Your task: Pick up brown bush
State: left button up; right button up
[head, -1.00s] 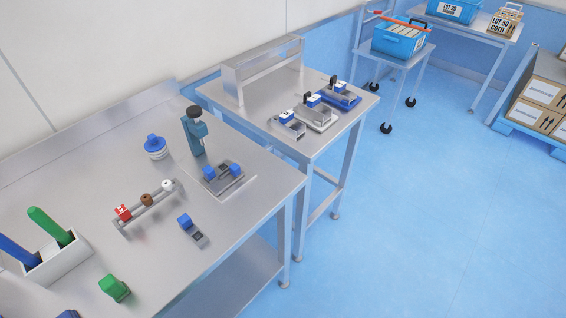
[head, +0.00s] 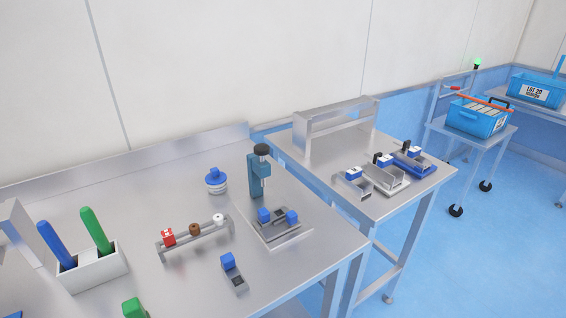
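A small brown piece (head: 195,229), which fits the brown bush, sits in the middle of a low grey rack (head: 205,241) on the near steel bench. A red piece (head: 168,237) is on its left and a white piece (head: 218,219) on its right, all on the same rack. Neither of my grippers shows in the head view.
A teal press (head: 259,175) stands behind a plate with blue blocks. A blue-and-white round item (head: 216,181), a blue-topped block (head: 228,261), a green block (head: 133,308) and a white holder (head: 92,272) with blue and green handles are nearby. A second bench (head: 330,160) adjoins at right.

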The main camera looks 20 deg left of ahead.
aim_at(193, 229)
jog(key=k+u, duration=0.15)
jog(key=u, duration=1)
